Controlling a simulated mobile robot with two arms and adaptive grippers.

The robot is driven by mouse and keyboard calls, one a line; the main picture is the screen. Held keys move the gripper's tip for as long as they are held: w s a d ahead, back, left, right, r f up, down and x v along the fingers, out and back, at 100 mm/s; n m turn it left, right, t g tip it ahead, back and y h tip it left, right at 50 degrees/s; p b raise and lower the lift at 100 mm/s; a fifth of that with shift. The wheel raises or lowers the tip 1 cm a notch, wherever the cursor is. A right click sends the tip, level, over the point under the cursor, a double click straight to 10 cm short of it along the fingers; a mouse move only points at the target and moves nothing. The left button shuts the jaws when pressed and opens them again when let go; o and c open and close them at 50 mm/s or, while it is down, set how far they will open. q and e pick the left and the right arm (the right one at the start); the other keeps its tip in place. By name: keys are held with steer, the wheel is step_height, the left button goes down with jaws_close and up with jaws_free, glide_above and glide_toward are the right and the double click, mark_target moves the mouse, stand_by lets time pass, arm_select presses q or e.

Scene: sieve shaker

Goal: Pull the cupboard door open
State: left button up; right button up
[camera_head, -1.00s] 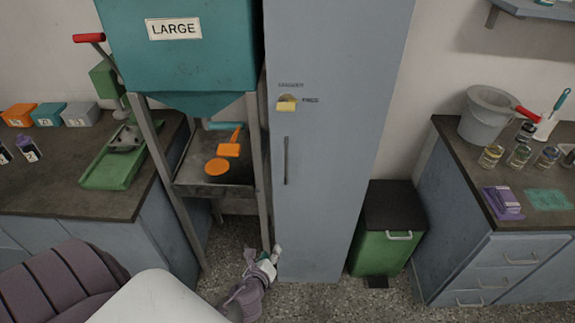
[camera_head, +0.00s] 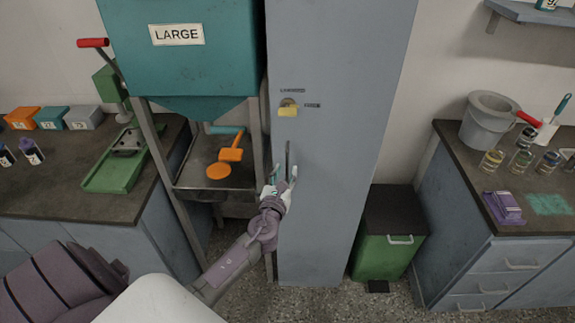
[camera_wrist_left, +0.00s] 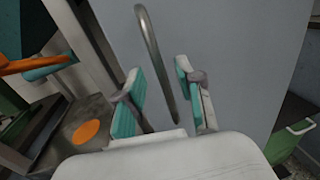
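The tall grey-blue cupboard (camera_head: 335,120) stands in the middle of the head view, its door shut. Its dark vertical handle (camera_head: 287,160) is on the left part of the door. My left gripper (camera_head: 280,176) is at the lower part of the handle. In the left wrist view the gripper (camera_wrist_left: 160,98) is open, with teal-padded fingers apart. The handle bar (camera_wrist_left: 154,65) runs between the fingers, nearer the right one, with a gap visible on both sides. Whether the bar lies fully at finger depth is hard to tell. My right gripper is not in view.
A yellow latch (camera_head: 288,108) sits on the door above the handle. A teal hopper (camera_head: 180,65) on a metal stand is close to the left. A green bin (camera_head: 385,255) stands to the right, beside a drawer counter (camera_head: 500,262). Speckled floor shows in front.

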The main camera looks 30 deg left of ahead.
mark_target(287, 168)
arm_select(q)
steer(key=shift+x, duration=1.55)
steer(key=shift+c, duration=0.2)
jaws_close()
